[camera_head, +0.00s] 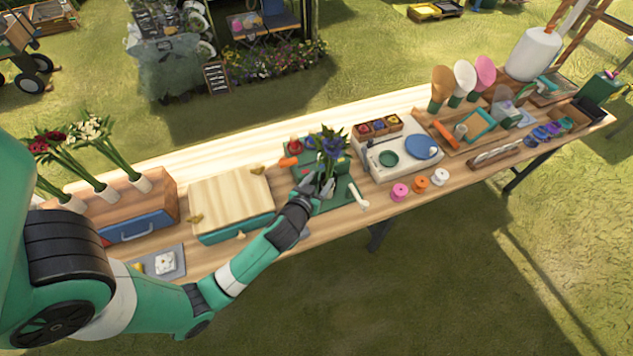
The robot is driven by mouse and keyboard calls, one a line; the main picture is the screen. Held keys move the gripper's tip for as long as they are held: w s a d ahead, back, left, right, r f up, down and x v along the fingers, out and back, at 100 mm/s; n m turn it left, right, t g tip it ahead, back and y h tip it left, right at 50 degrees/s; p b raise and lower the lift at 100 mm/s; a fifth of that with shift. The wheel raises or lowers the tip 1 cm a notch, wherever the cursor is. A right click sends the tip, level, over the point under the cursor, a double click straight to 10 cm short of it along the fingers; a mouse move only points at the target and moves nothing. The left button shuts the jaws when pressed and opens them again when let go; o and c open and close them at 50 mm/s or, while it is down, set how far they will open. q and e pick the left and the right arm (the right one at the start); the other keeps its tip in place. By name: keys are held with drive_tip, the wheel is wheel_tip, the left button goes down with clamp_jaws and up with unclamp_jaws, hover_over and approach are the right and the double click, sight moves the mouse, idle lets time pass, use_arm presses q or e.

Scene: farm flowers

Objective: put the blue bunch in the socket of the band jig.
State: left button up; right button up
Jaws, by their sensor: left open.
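The blue bunch (332,147), blue-violet blooms over green leaves and stems, stands roughly upright over the green band jig (345,188). The jig lies on the table and has a white-handled lever at its front right. My left gripper (319,186) is open, with its fingers close around or beside the lower stems. I cannot tell whether it touches them. The gripper and stems hide the jig's socket, so whether the stem ends sit in it cannot be seen. My right gripper is not in view.
A wooden-topped green box (232,201) stands left of the jig, and a white scale-like unit (398,148) stands right of it. Pink, orange and white spools (420,184) line the front edge. Red and white bunches (75,150) stand at the far left.

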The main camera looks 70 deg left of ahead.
use_arm(q)
drive_tip(key=v, duration=0.2)
drive_tip(key=shift+s+d+r, duration=0.15)
drive_tip(key=shift+s+d, duration=0.1)
drive_tip(key=w+d+r+m+t+h, duration=0.1)
drive_tip(key=w+d+r+t, duration=0.3)
drive_tip(key=r, duration=0.6)
drive_tip(key=w+d+r+m+t+h, duration=0.1)
drive_tip(key=w+d+r+t, duration=0.1)
drive_tip(key=w+r, duration=0.5)
drive_tip(key=w+d+r+m+t, duration=0.1)
drive_tip(key=w+d+r+t, duration=0.2)
drive_tip(key=r, duration=0.9)
drive_tip(key=s+d+r+m+t+h, duration=0.2)
drive_tip(key=s+d+r+t+h, duration=0.1)
drive_tip(key=r, duration=0.7)
drive_tip(key=s+d+r+m+t+h, duration=0.2)
drive_tip(key=d+r, duration=0.4)
drive_tip(key=r, duration=0.4)
drive_tip(key=s+d+r+m+t+h, duration=0.3)
drive_tip(key=s+d+r+t+h, duration=0.1)
drive_tip(key=r, duration=0.6)
drive_tip(key=shift+s+d+r+h, duration=0.15)
drive_tip(key=shift+s+d+h, duration=0.25)
drive_tip(key=shift+d, duration=0.3)
drive_tip(key=shift+w, duration=0.1)
